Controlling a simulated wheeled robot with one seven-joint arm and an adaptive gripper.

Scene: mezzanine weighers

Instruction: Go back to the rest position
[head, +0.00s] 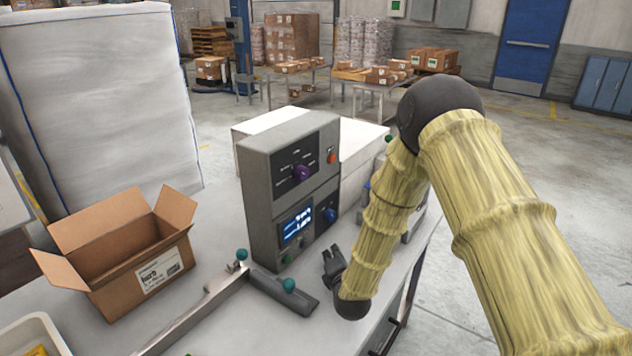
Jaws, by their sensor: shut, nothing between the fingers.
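My gripper (334,262) is at the end of my bent arm, low over the bench near its right edge. It is dark and small in the head view, and its fingers are shut with nothing between them. It is just right of the grey control box (262,190), apart from it as far as I can see. The box has a purple knob (301,173), a red button (331,157), a lit blue display (296,226) and a blue knob (330,214). My forearm hides part of what stands behind it.
An open cardboard box (150,277) stands at the left on the grey bench (222,212). A rail with teal knobs (289,285) lies in front of the control box. White boxes (362,142) stand behind it. A pale tray (40,335) is at lower left. Open floor (560,160) lies right.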

